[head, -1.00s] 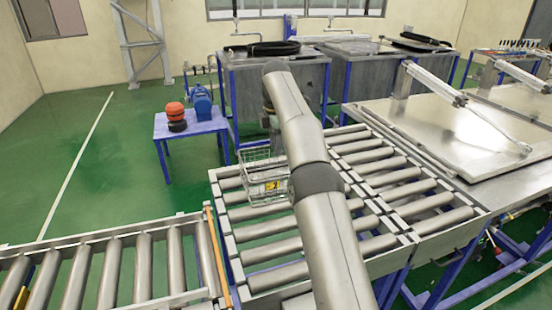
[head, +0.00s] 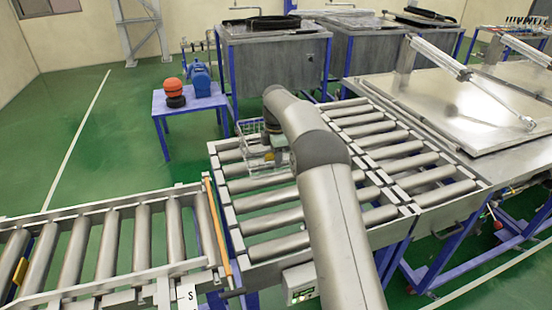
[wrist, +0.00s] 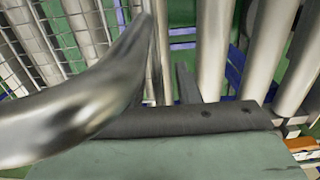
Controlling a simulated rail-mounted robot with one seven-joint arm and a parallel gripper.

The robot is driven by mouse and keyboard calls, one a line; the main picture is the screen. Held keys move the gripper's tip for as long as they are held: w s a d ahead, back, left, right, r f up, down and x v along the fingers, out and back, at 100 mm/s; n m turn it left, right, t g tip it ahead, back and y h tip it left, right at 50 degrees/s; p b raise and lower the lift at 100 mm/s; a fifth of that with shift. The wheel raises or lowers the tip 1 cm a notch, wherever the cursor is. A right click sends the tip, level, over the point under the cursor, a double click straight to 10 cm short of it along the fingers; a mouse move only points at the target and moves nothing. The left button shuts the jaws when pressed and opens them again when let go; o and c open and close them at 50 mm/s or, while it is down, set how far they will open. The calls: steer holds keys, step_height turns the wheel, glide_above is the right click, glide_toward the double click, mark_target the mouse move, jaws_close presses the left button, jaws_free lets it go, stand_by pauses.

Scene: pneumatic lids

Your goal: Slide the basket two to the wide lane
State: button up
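The wire basket (head: 249,137) stands on the rollers near the back left of the middle roller bed. My arm hides its right part. My gripper (head: 277,157) is down at the basket's right side, and the fingertips are hidden in the head view. The wire mesh of the basket (wrist: 38,50) fills the upper left of the wrist view. A large shiny curved metal part crosses close to the wrist camera, and I cannot tell what it is. The frames do not show whether the fingers are closed.
The middle roller bed (head: 268,222) has bare rollers in front of the basket. Another roller bed (head: 408,165) adjoins it on the right, and a separate conveyor (head: 108,245) lies at the left. An orange bar (head: 217,230) stands between the left conveyor and the middle bed. Metal tanks (head: 272,62) stand behind.

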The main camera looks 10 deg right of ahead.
steer(key=shift+f, duration=0.35)
jaws_close()
stand_by(1.2)
